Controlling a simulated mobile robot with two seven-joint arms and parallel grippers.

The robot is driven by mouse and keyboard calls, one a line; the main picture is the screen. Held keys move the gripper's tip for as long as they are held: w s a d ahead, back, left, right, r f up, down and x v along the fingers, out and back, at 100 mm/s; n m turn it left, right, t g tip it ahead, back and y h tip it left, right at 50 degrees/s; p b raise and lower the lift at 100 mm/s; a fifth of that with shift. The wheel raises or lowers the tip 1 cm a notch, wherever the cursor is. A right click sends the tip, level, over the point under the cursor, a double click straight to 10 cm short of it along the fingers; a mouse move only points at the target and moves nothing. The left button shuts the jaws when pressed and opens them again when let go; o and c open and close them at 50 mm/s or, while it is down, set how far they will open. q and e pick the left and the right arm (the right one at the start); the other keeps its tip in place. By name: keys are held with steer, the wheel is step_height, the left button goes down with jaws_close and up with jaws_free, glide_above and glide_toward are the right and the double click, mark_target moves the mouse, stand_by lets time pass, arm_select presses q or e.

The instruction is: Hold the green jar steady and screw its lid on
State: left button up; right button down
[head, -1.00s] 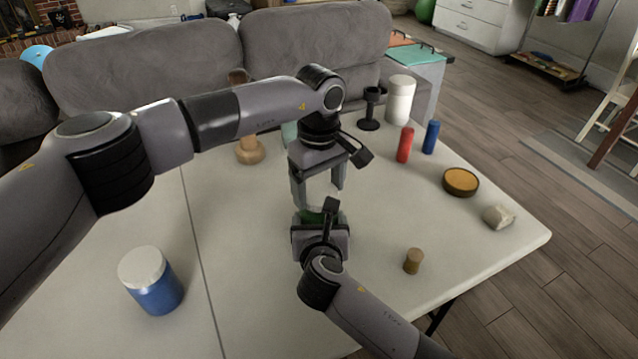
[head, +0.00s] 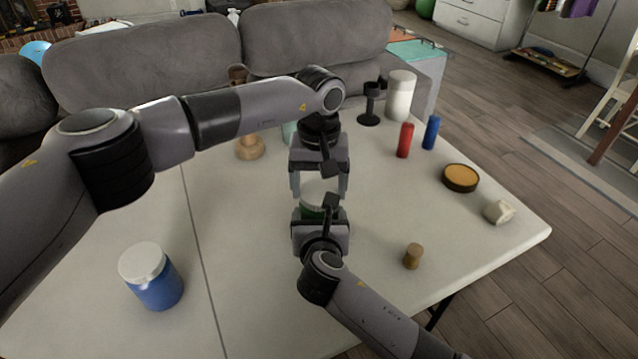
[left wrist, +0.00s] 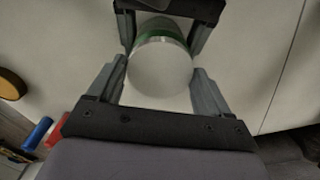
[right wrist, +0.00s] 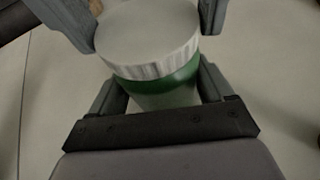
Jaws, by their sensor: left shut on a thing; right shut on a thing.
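The green jar (right wrist: 165,90) stands on the table, with a green band below its top and a paler lower part in the right wrist view. Its white ribbed lid (right wrist: 148,38) sits on top, with no clear gap visible. My right gripper (head: 318,218) is shut around the jar body from the near side and hides most of it in the head view. My left gripper (head: 319,190) points down from above and is shut on the lid. In the left wrist view the lid (left wrist: 160,68) lies between the two fingers, with a strip of green jar (left wrist: 158,28) beyond it.
A blue jar with a white lid (head: 151,278) stands at left. A cork (head: 413,256), an orange-topped round dish (head: 460,178), a pale stone-like block (head: 498,212), and red (head: 405,140) and blue (head: 431,134) cylinders stand at right. A white canister (head: 400,96) stands behind.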

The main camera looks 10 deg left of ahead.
arm_select(q)
steer(key=m, duration=0.6)
steer(key=o, duration=0.9)
steer(key=shift+r, duration=0.1)
steer(key=shift+r, duration=2.2)
